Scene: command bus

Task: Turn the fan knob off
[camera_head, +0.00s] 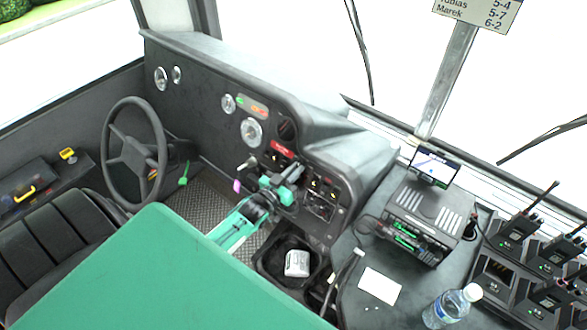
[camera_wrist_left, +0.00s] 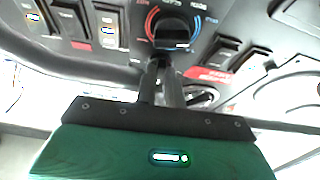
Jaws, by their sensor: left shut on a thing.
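My left gripper (camera_head: 290,174) reaches the dashboard's switch panel in the head view. In the left wrist view its fingers (camera_wrist_left: 163,62) are close together at a dark round knob (camera_wrist_left: 174,32) with red and blue arcs around it, and they are shut on it. The lettering by this knob is unreadable, so I cannot tell whether it is the fan knob. In the head view my gripper hides it. Another dark round knob (camera_head: 286,128) sits higher on the panel, above a red label (camera_head: 283,148). My right gripper is out of view.
Rocker switches (camera_head: 316,185) flank the held knob. A steering wheel (camera_head: 135,155) stands to the left. A radio (camera_head: 415,228), a bottle (camera_head: 450,305) and several handsets (camera_head: 515,232) crowd the right counter.

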